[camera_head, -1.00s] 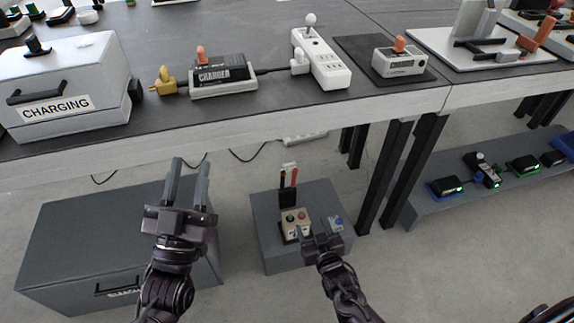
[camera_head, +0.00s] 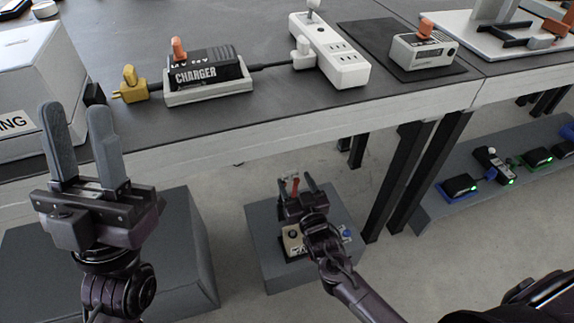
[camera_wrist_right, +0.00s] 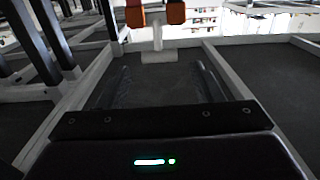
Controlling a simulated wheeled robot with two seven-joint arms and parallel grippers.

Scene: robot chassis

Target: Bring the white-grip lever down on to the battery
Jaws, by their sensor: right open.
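The beige battery-like block (camera_head: 292,241) sits on a low grey box under the table, partly hidden by my right gripper. My right gripper (camera_head: 296,184) is open above and behind the block, its fingers on either side of a red upright part (camera_head: 294,186). I cannot make out the white-grip lever in the head view. In the right wrist view, the open fingers (camera_wrist_right: 160,70) hold nothing; a white upright piece (camera_wrist_right: 157,38) with red-orange blocks beside its top stands ahead of them. My left gripper (camera_head: 77,112) is open and empty, in front of the table's left part.
The table edge (camera_head: 240,137) runs above the low grey box (camera_head: 272,271). A charger (camera_head: 208,74), a power strip (camera_head: 340,60) and a yellow plug (camera_head: 130,86) lie on top. Dark table legs (camera_head: 425,165) stand right of my right gripper. Batteries sit on a right shelf (camera_head: 432,204).

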